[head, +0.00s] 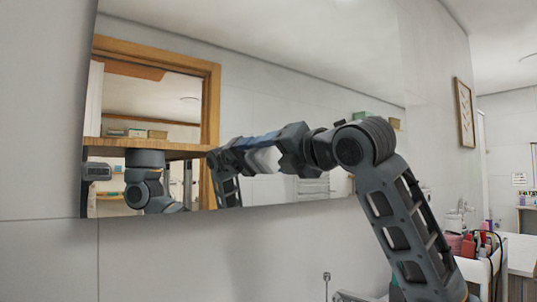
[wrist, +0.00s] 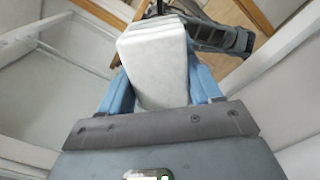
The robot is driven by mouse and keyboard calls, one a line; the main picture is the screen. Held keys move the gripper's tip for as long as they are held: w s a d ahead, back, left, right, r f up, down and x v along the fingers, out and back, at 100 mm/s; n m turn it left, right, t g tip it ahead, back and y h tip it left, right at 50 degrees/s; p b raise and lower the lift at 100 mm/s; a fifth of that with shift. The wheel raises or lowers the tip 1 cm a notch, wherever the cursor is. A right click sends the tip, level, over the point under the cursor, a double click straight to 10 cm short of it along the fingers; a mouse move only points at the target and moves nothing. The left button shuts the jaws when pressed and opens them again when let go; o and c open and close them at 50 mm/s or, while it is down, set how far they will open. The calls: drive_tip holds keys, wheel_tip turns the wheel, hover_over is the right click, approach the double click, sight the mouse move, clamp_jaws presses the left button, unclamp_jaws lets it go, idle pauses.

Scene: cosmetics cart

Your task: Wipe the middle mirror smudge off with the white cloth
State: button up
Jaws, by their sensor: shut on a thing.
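The large mirror (head: 330,90) hangs on the wall and fills much of the head view. My gripper (head: 258,148) reaches left in front of it, seen from the side. It is shut on the white cloth (wrist: 155,62), a thick folded block between the two blue fingers in the wrist view. In the head view the cloth (head: 264,161) shows below the blue fingers. The cloth's far end is close to the mirror and its reflection; I cannot tell if it touches. I cannot make out any smudge on the glass; the arm and cloth cover part of the mirror.
A white cart (head: 480,272) with several cosmetic items stands at the lower right. A tap (head: 327,282) shows at the bottom. A framed picture (head: 464,112) hangs on the right wall. The wooden door frame, shelf and second arm at left are reflections.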

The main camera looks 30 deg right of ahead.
sight(231, 153)
drive_tip(key=shift+d, duration=1.8)
drive_tip(key=shift+w+a, duration=0.1)
drive_tip(key=shift+a, duration=0.05)
drive_tip(key=shift+a+b, duration=0.3)
drive_tip(key=shift+a, duration=1.7)
drive_tip(key=shift+s+a, duration=0.2)
drive_tip(key=shift+a, duration=3.65)
drive_tip(key=shift+s+d, duration=0.25)
drive_tip(key=shift+s, duration=1.05)
drive_tip(key=shift+s+d, duration=0.15)
drive_tip(key=shift+s, duration=1.6)
